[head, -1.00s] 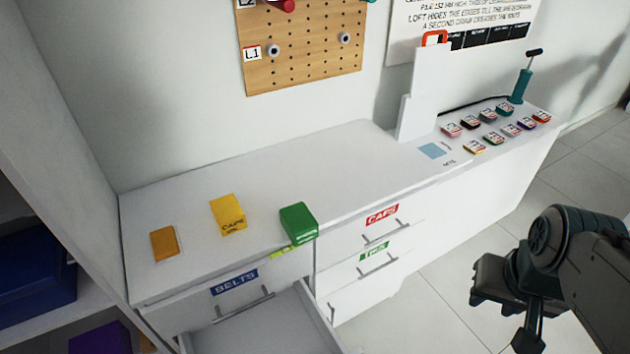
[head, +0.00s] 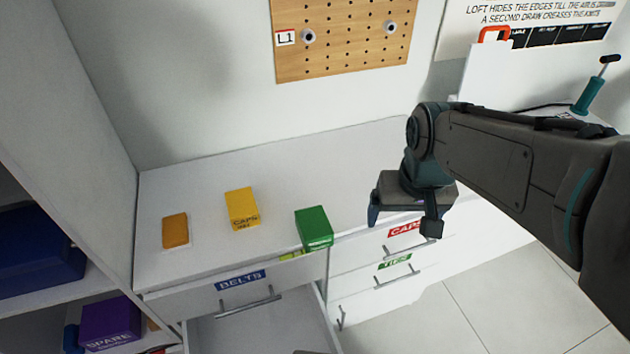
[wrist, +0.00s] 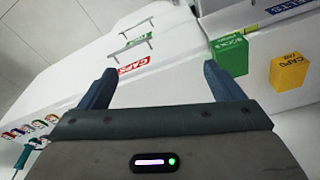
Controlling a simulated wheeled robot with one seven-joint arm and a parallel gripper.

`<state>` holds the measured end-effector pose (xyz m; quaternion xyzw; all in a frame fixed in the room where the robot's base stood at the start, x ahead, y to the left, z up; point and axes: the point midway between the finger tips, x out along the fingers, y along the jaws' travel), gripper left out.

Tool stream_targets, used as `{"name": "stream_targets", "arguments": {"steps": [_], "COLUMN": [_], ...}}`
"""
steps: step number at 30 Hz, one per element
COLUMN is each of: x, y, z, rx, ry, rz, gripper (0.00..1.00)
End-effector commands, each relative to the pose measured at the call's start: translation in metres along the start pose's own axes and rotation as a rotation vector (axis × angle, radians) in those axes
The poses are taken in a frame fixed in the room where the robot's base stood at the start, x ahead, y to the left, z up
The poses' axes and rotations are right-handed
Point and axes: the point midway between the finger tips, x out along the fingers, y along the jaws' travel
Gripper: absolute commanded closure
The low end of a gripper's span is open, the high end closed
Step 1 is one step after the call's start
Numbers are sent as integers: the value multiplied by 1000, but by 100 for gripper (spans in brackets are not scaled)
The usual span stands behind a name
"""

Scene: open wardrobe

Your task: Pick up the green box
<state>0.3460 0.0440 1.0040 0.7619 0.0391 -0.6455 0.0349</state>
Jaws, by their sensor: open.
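The green box (head: 314,227) stands on the white counter near its front edge, right of the yellow caps box (head: 242,208). In the wrist view the green box (wrist: 230,52) shows just beyond the right fingertip, with lettering on its side. My gripper (head: 402,218) is open and empty, above the counter's front edge to the right of the green box and apart from it. In the wrist view, the open fingers of my gripper (wrist: 160,82) frame the counter front and the red caps label, with nothing between them.
An orange item (head: 175,231) lies at the counter's left. A tall shelf unit (head: 90,130) bounds the left side, with a purple box (head: 110,325) inside. The counter behind the boxes is clear.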

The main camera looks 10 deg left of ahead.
Motion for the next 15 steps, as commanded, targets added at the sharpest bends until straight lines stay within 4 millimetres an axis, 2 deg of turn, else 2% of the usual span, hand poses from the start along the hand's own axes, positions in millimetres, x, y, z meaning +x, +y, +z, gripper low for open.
{"name": "stream_targets", "arguments": {"steps": [1, 6, 12, 15], "x": [3, 16, 34, 40], "y": [-18, -78, -135, -152], "z": [-17, -58, -82, -87], "rx": [-48, -176, -277, -303], "ry": [-25, -89, -141, -156], "rz": [-6, -19, -27, -29], "gripper": [13, 13, 13, 13]}}
